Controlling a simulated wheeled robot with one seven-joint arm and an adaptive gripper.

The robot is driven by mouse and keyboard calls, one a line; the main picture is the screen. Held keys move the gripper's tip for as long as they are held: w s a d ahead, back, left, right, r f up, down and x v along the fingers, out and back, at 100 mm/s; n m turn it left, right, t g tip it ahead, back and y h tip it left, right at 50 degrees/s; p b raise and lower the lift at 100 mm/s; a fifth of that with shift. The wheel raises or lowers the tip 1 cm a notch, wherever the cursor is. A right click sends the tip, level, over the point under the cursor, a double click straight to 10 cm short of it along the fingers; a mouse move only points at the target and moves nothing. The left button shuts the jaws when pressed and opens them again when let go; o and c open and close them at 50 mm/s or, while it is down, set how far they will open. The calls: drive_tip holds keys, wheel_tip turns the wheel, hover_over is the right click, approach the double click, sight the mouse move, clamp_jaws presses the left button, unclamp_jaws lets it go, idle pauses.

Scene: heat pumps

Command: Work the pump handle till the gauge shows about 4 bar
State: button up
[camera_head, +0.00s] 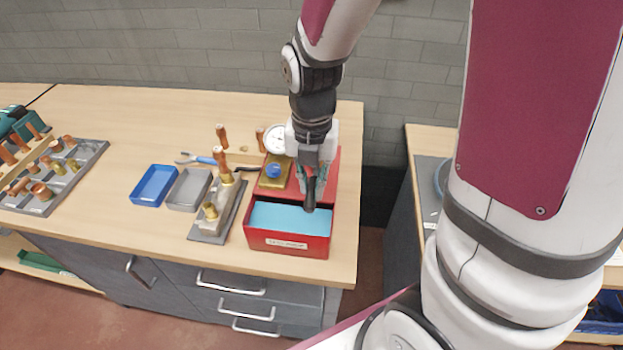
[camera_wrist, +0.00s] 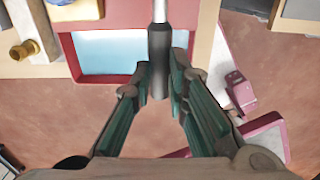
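The test pump is a red tank (camera_head: 250,240) of light blue water (camera_head: 285,217) near the bench's right front edge. Its handle, a metal rod with a black grip (camera_head: 310,194), points toward the front over the water. In the wrist view the black grip (camera_wrist: 160,62) lies between my two green-padded fingers. My gripper (camera_wrist: 162,78) appears closed on it, a fingertip against each side. My gripper (camera_head: 312,182) and wrist hide part of the pump's back in the head view. The round white gauge (camera_head: 276,139) stands behind the pump; its needle is too small to read.
Left of the pump stand a grey plate with copper-piped fitting (camera_head: 216,209), a grey tray (camera_head: 188,189), a blue tray (camera_head: 154,185) and blue-handled pliers (camera_head: 199,159). A rack of copper pipes (camera_head: 44,178) is at far left. A gap separates this bench from another (camera_head: 427,187).

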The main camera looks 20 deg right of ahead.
drive_tip(key=shift+f+b, duration=0.3)
drive_tip(key=shift+f, duration=0.4)
idle(0.5)
wheel_tip(320, 180, up, 12)
drive_tip(key=p, duration=0.6)
idle(0.3)
drive_tip(key=shift+f, duration=0.1)
idle(0.6)
